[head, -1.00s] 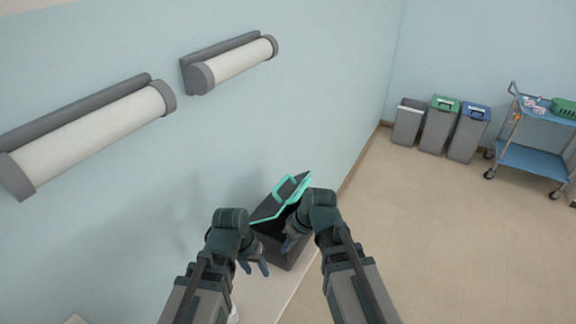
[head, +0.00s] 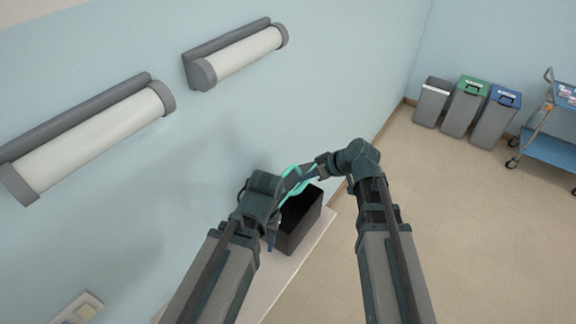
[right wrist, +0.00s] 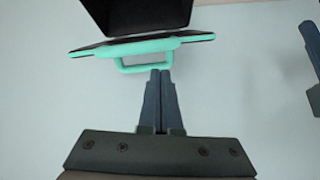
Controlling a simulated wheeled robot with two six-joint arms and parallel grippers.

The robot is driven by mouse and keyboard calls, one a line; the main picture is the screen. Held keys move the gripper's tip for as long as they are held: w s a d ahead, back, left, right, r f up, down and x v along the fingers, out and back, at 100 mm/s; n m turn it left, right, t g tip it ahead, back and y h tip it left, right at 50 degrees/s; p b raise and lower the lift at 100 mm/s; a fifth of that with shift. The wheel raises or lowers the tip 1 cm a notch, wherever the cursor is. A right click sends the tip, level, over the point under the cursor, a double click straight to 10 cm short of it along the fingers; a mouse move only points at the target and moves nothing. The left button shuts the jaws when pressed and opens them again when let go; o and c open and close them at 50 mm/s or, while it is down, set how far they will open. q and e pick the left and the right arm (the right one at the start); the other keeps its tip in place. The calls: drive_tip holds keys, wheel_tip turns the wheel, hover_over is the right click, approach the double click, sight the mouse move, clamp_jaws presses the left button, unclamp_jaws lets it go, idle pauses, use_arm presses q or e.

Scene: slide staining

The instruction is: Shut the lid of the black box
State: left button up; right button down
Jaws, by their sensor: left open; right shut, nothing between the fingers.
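The black box (head: 301,224) stands on the pale counter by the wall, its dark inside showing, so it is open. Its lid stands raised at the wall side, with a teal rim and handle (head: 291,173), partly hidden by my arms. In the right wrist view the teal handle (right wrist: 149,63) is just ahead of my right gripper (right wrist: 161,73), whose fingers are shut and empty, their tips at or very near the handle. In the head view my right gripper (head: 309,171) is by the lid. My left gripper (head: 272,238) is open beside the box's left side.
The pale counter (head: 312,256) is narrow and runs along the wall. Two wall-mounted rolls (head: 240,54) hang above. Several bins (head: 467,108) and a blue trolley (head: 552,149) stand far off on the floor at the right.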

sight(287, 173)
drive_tip(key=w+a+r+n+t+y, duration=0.2)
drive_tip(key=w+r, duration=0.2)
drive_tip(key=w, duration=0.1)
drive_tip(key=w+a+f+b, duration=0.1)
drive_tip(key=f+b, duration=0.1)
drive_tip(key=a+f+b, duration=0.1)
drive_tip(key=f+b, duration=0.2)
drive_tip(key=w+a+f+b, duration=0.1)
drive_tip(key=a+f+b, duration=0.1)
drive_tip(key=f+b, duration=0.1)
drive_tip(key=shift+w, duration=0.35)
drive_tip(key=shift+s+d, duration=0.15)
drive_tip(key=shift+d, duration=0.1)
drive_tip(key=shift+f, duration=0.1)
